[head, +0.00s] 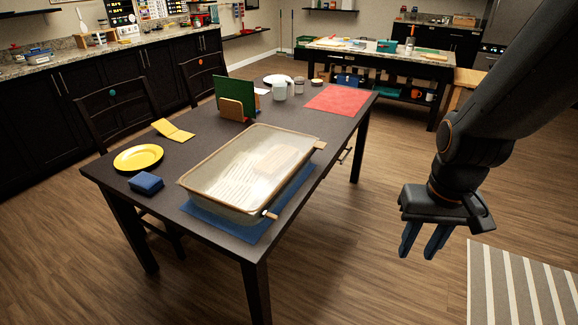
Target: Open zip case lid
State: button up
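A large translucent case (212,188) with a tan rim lies on a blue mat (240,227) on the dark table. It seems to be the zip case. Its pale, clear top looks closed, and printed sheets seem to show through it. Small orange-brown tabs stick out at its near right corner (270,215) and far right corner (320,145). My gripper (423,244) hangs over the floor, right of the table and well apart from the case. Its two blue fingers point down with a gap between them, and nothing is held.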

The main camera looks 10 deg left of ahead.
aim_at(318, 144)
jog(key=k, duration=0.4)
jog(key=z, duration=1.05)
jog(key=i, duration=1.3)
jog(key=u, duration=0.85)
jog(key=i, duration=0.25)
jog(key=u, duration=0.3)
